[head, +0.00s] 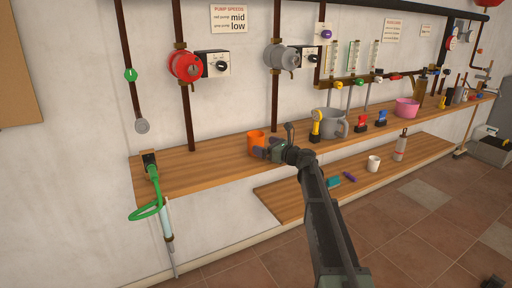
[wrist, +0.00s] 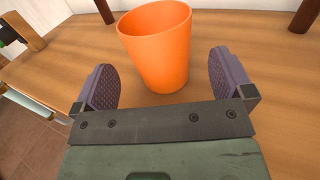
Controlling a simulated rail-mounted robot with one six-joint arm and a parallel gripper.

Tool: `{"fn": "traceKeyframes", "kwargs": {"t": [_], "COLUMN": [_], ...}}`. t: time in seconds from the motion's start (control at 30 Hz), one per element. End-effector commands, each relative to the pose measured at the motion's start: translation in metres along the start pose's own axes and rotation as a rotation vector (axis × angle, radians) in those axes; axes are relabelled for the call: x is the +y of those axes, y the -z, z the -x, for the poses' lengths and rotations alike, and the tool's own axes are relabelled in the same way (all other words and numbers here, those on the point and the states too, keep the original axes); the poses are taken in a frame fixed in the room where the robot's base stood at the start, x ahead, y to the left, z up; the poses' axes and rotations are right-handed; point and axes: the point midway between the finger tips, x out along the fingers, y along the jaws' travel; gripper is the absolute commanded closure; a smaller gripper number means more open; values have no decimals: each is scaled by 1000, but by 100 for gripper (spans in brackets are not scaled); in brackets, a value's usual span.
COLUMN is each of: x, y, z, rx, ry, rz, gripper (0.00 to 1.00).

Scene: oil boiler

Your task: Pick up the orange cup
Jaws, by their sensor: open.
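The orange cup (head: 256,139) stands upright on the upper wooden shelf in the head view, left of the big grey pitcher. In the wrist view the orange cup (wrist: 158,50) stands just ahead of my gripper. My gripper (wrist: 165,75) is open, with one purple pad to the left and one to the right of the cup's near lower part. The cup's near side reaches a little into the space between the pads. I see gaps between cup and pads. In the head view my gripper (head: 264,149) is at the cup's near right side and partly covers it.
The wooden shelf (head: 200,165) is clear left of the cup, up to a green hose (head: 150,200). To the right stand a grey pitcher (head: 335,123), a yellow-handled tool (head: 316,122) and a pink bowl (head: 407,108). A lower shelf holds a white mug (head: 374,163). Pipes run down the wall behind.

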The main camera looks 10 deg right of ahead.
Motion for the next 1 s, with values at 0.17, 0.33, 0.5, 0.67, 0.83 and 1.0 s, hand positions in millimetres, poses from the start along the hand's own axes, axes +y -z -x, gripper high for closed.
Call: {"fn": "traceKeyframes", "kwargs": {"t": [0.17,0.33,0.5,0.67,0.83,1.0], "x": [-1,0,1,1,0,0], "y": [-1,-1,-1,-1,-1,-1], "z": [-24,-51,-51,-51,-51,-51], "rx": [0,0,0,1,1,1], "ry": [-2,-1,0,-1,-1,-1], "rz": [1,1,1,1,1,1], "gripper": [1,1,1,21,47,54]}}
